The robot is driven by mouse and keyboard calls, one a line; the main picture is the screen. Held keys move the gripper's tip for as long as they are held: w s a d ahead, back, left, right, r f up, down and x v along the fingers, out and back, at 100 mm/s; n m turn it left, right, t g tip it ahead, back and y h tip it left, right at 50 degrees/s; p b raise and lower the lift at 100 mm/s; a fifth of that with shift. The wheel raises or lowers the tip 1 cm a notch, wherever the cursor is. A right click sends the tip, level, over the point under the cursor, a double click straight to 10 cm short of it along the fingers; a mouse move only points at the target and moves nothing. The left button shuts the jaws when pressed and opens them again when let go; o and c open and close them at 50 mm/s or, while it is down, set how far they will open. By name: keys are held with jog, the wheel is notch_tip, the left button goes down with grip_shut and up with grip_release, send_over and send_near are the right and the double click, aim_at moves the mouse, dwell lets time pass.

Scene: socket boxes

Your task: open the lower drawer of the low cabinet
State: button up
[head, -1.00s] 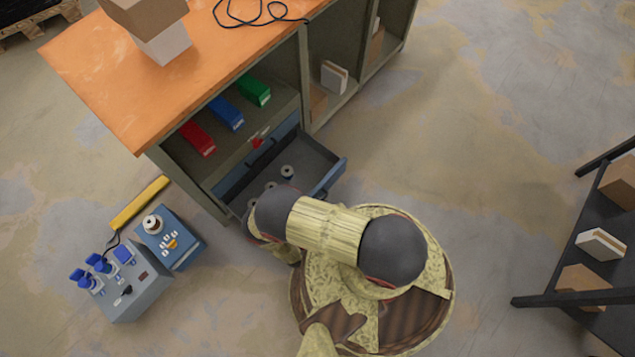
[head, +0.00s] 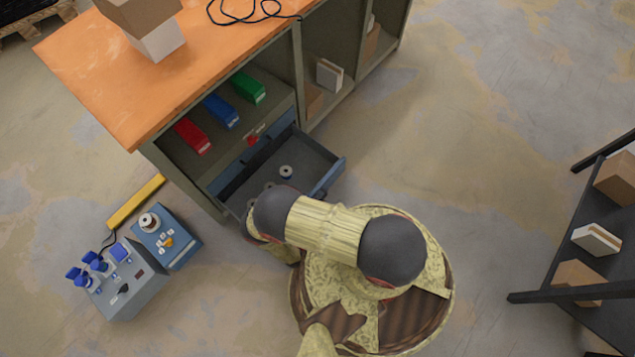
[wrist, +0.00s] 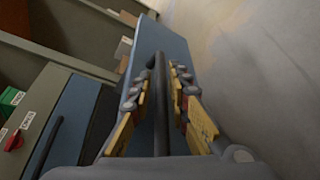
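The low cabinet (head: 176,176) has an orange top and stands at upper left in the head view. Its lower drawer (head: 310,160) is pulled out, with its dark inside showing and a small round spool-like item (head: 286,172) in it. The blue drawer front (wrist: 182,50) fills the middle of the wrist view, with a dark bar handle (wrist: 159,115) on it. My gripper (wrist: 160,76) has its yellow-padded fingers on both sides of this handle, close against it near the tips. In the head view my arm hides the gripper and the handle.
A closed blue drawer front with a dark handle (wrist: 45,148) sits above the open one. Red, blue and green bins (head: 221,112) stand on the shelf. Socket boxes (head: 130,280) lie on the floor at left. A dark rack (head: 555,270) stands at right.

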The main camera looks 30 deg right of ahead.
jog(key=shift+r, duration=0.1)
notch_tip(320, 180, up, 8)
jog(key=shift+w+f, duration=0.1)
jog(key=shift+r, duration=1.05)
